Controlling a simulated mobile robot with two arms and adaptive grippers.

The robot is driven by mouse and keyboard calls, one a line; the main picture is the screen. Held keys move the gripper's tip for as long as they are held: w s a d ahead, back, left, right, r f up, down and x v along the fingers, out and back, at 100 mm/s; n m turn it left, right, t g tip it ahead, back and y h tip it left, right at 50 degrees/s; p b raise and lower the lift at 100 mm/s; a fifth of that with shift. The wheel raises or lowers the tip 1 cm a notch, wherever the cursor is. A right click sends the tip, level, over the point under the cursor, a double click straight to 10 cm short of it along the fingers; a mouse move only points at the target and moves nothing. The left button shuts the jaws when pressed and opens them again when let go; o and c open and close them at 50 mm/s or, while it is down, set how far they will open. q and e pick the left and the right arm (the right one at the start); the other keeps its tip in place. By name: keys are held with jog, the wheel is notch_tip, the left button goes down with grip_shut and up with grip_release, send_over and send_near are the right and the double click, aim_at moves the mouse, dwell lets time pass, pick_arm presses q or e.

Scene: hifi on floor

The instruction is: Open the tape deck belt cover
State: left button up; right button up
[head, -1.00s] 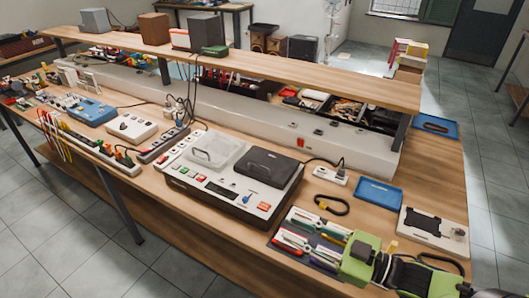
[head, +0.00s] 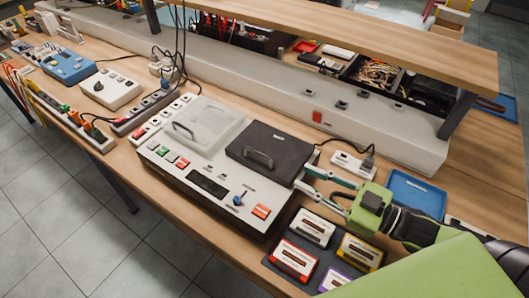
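The tape deck (head: 165,178) stands on the wooden bench, grey-white with coloured buttons, a dark display and a blue knob. Its dark belt cover (head: 290,150), on the right of its top, has a handle (head: 257,158) near the front edge and lies shut. A clear lid (head: 205,120) with its own handle lies to the left of it. My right gripper (head: 304,178) is open and empty, its fingertips beside the right edge of the belt cover and pointing left. I cannot tell whether they touch it. My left gripper is not in view.
Several cassettes lie on a dark mat (head: 278,259) in front of my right gripper. A power strip (head: 346,160) and a blue tray (head: 418,190) are behind it. A long white duct (head: 270,85) and a raised shelf (head: 400,38) bound the back.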

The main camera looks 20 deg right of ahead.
aim_at(271, 160)
jog(key=shift+w+d+f+x, duration=0.1)
jog(key=shift+f+x, duration=0.15)
jog(key=shift+x, duration=2.1)
jog(key=shift+w+d+f+x, duration=0.1)
jog(key=shift+f+x, duration=0.15)
jog(key=shift+x, duration=2.15)
jog(key=shift+w+d+f+x, duration=0.1)
jog(key=shift+f+x, duration=0.15)
jog(key=shift+x, duration=2.1)
grip_shut()
